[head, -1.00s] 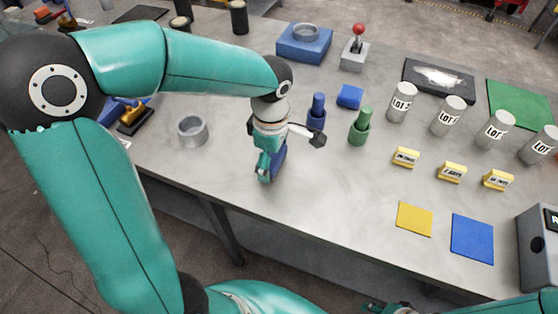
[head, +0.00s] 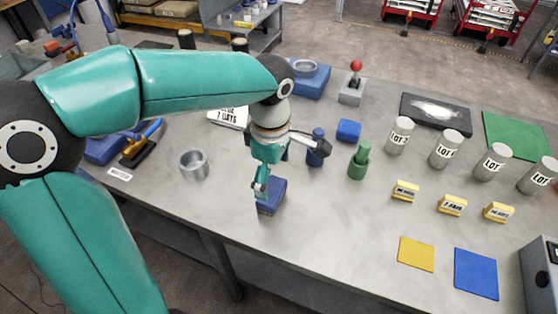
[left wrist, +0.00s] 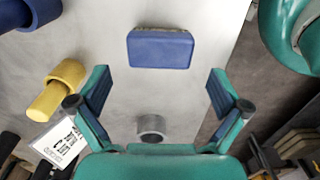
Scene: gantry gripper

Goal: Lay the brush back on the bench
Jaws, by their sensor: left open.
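I take the blue block with a thin tan-grey edge to be the brush (head: 273,195). It appears to lie on the grey bench (head: 330,215) near the front edge, blue back up. In the left wrist view the brush (left wrist: 160,49) shows whole, past the fingertips, with bare bench around it. My left gripper (head: 264,182) is just above it and overlaps its upper left in the head view. In the left wrist view the gripper (left wrist: 160,82) has its two fingers wide apart with nothing between them. My right gripper is out of view.
Blue (head: 317,148) and green (head: 359,162) pegs stand to the right, with yellow tags (head: 405,190) and LOT cylinders (head: 399,136) beyond. Bench right of the brush is clear.

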